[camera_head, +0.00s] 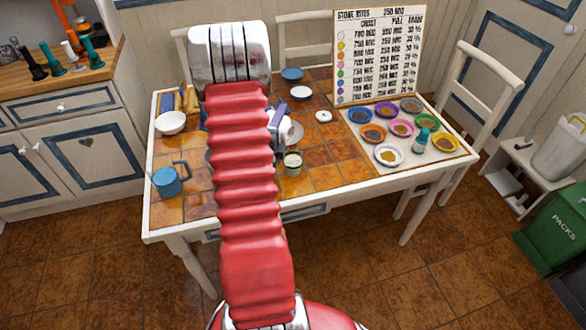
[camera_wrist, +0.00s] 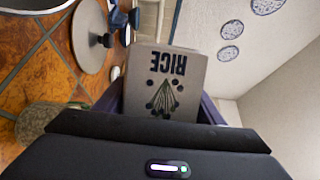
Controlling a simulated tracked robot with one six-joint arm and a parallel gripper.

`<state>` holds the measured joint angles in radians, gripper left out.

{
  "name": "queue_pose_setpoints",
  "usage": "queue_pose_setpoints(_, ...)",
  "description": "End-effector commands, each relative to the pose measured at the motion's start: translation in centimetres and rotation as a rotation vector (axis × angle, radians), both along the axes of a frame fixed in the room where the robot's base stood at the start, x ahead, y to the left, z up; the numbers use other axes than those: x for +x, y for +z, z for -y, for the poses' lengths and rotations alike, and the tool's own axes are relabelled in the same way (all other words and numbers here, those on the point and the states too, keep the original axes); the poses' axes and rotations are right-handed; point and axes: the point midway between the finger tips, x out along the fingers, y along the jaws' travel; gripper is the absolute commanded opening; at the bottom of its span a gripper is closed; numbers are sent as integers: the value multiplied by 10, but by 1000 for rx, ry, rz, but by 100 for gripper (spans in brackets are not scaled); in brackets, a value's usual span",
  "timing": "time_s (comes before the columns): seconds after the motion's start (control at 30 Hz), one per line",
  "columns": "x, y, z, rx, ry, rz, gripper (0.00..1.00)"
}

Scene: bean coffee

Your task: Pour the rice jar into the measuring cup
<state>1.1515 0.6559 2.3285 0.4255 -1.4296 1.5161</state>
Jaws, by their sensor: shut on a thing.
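My gripper (camera_wrist: 162,103) is shut on the rice jar (camera_wrist: 165,80), a grey-beige block-like jar whose dark RICE label reads upside down in the wrist view. The tabletop lies at the left of that view, so the jar looks tipped over sideways; how far I cannot tell. Its mouth and any flowing rice are not visible.
A small glass jar (camera_head: 293,164) stands just right of my arm. A white bowl (camera_head: 170,123) is at the back left. A pale tray (camera_head: 440,166) with several colored bowls and a teal bottle (camera_head: 421,142) fills the right side, before a chart board (camera_head: 377,58).

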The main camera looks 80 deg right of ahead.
Motion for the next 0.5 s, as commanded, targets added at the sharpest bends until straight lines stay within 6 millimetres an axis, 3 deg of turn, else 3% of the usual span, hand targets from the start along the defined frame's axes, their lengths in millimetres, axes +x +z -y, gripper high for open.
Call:
queue_pose_setpoints(0.1, 2, 3, 1, 17, 0, -67, 22)
queue_pose_setpoints(0.5, 2, 2, 1, 17, 0, -65, 22)
